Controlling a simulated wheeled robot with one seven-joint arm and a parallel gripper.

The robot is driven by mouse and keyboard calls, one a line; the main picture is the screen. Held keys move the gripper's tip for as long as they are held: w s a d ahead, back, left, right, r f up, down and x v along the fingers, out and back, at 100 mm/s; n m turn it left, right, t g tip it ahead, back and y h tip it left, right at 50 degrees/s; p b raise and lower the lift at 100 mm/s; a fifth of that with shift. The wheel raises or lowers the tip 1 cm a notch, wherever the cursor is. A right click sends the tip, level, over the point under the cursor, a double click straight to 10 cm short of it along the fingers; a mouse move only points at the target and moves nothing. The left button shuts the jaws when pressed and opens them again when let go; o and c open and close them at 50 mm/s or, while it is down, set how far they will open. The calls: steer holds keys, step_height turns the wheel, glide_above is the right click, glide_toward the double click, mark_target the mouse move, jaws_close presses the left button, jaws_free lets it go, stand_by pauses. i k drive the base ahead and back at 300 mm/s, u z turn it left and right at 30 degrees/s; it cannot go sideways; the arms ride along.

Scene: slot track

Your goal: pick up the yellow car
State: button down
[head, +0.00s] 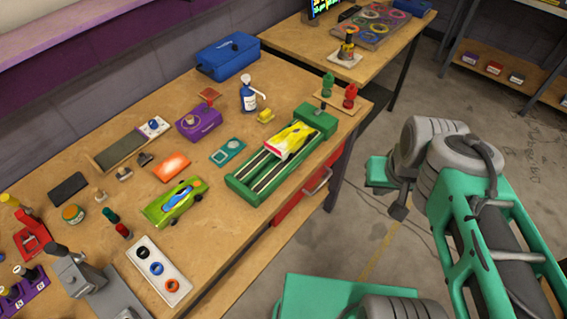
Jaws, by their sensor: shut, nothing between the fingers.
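The yellow car (292,137), with a white and red end, sits on the green slot track (235,188) toward its far end, by the raised green block. My gripper (398,211) hangs over the floor to the right of the table, partly hidden by my own wrist. Its dark fingers look together and empty. It is well apart from the yellow car and to its right. A second car (160,211), lime green with a blue and yellow top, stands on the table left of the track.
The wooden table (225,255) is crowded. A blue case (228,57) lies at the back. The floor right of the table is open.

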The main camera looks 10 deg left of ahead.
mark_target(285, 144)
steer(key=z, duration=0.9)
steer(key=k, duration=0.1)
steer(key=u, duration=1.6)
steer(key=i, duration=0.4)
steer(key=k, duration=0.85)
steer(key=z, duration=0.45)
steer(key=i, duration=0.9)
steer(key=u, duration=0.7)
